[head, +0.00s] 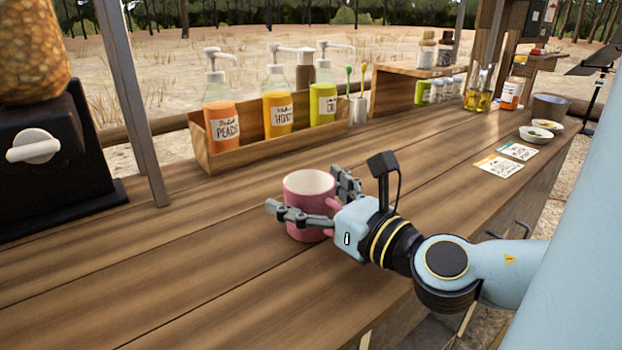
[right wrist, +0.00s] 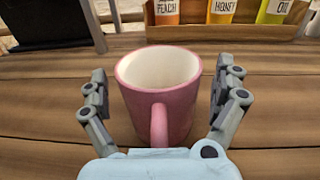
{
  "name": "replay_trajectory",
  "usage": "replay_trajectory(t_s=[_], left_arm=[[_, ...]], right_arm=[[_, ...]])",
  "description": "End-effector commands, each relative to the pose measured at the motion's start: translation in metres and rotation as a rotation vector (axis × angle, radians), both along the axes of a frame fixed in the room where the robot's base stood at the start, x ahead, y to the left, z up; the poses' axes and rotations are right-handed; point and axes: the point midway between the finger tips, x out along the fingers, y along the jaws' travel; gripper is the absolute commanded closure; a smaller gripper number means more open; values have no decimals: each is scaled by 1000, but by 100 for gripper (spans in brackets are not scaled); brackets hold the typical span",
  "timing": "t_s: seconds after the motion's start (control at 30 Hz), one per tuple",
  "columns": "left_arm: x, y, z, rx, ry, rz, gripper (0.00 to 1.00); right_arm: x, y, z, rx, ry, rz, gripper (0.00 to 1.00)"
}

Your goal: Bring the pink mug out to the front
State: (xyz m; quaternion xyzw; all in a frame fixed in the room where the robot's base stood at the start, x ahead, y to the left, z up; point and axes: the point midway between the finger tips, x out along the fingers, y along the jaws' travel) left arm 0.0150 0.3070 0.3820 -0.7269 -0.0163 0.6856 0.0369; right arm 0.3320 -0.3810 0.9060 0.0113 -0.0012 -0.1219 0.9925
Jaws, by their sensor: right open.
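The pink mug (head: 308,187) stands upright on the wooden counter, near its front part. It also shows in the right wrist view (right wrist: 160,95), with a pale inside that looks empty and its handle toward my gripper's palm. My right gripper (head: 306,196) is open, with one finger on each side of the mug. In the right wrist view (right wrist: 162,100) there is a gap between each finger and the mug's wall. The mug's lower part is partly hidden by the near finger in the head view. My left gripper is in neither view.
A wooden box (head: 270,140) with labelled pump bottles stands behind the mug. A dark dispenser (head: 60,160) and a grey post (head: 135,100) are at left. Cards (head: 497,167) and small bowls (head: 536,134) lie at right. The counter's (head: 180,270) front left is clear.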

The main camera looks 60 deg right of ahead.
Motion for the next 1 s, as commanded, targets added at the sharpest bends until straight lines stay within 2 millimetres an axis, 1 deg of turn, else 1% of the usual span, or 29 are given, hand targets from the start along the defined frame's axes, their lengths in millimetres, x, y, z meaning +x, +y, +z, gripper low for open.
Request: replay_trajectory(t_s=[0.07, 0.17, 0.27, 0.4, 0.5, 0.6, 0.7, 0.8, 1.0], left_arm=[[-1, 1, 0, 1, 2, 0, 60], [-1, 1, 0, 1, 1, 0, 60], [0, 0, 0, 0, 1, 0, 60], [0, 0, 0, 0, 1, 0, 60], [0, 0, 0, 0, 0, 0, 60], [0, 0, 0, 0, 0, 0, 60], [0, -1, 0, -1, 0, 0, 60], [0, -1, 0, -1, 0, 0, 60], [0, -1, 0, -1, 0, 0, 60]], right_arm=[[-3, 1, 0, 0, 1, 0, 2], [-15, 3, -1, 0, 4, -1, 2], [-34, 8, -1, 1, 6, -3, 2], [-66, 16, -2, 1, 6, -4, 2], [-86, 21, -1, 1, 6, -3, 2], [-102, 25, -1, 0, 3, -3, 2], [-111, 28, -1, 0, 2, -1, 2], [-116, 29, 0, 0, 1, -1, 2], [-117, 29, 0, 0, 0, 0, 2]])
